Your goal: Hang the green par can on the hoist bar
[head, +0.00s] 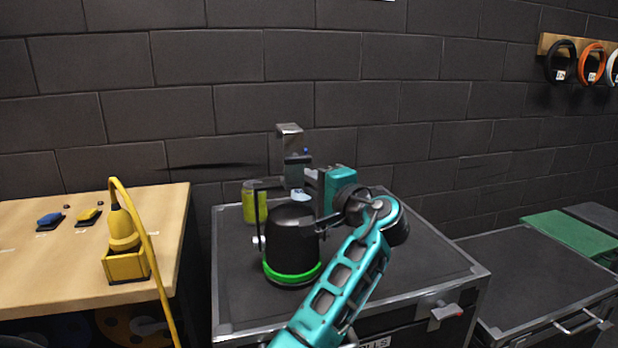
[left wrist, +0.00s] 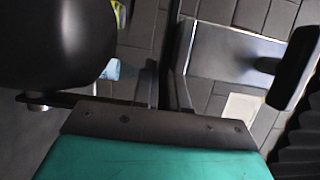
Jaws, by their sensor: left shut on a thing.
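The green par can (head: 290,245) is a black can with a bright green ring at its lower rim. It is upright on, or just above, the black case top (head: 420,265); I cannot tell which. A grey hook-shaped clamp (head: 290,140) rises above its yoke. My left gripper (head: 307,180) is at the yoke just below the clamp, shut on it. In the left wrist view the fingers (left wrist: 165,88) are close together, with the black can body (left wrist: 55,45) at left and a grey metal plate (left wrist: 235,55) at right. The hoist bar and my right gripper are not in view.
A yellow-green can (head: 254,203) stands behind the par can. At left, a wooden table (head: 40,275) holds a yellow pendant (head: 122,230) in a holder, with a hanging cable, plus blue (head: 50,219) and yellow (head: 88,214) buttons. Another case (head: 545,275) is at right. Cable coils hang on the wall.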

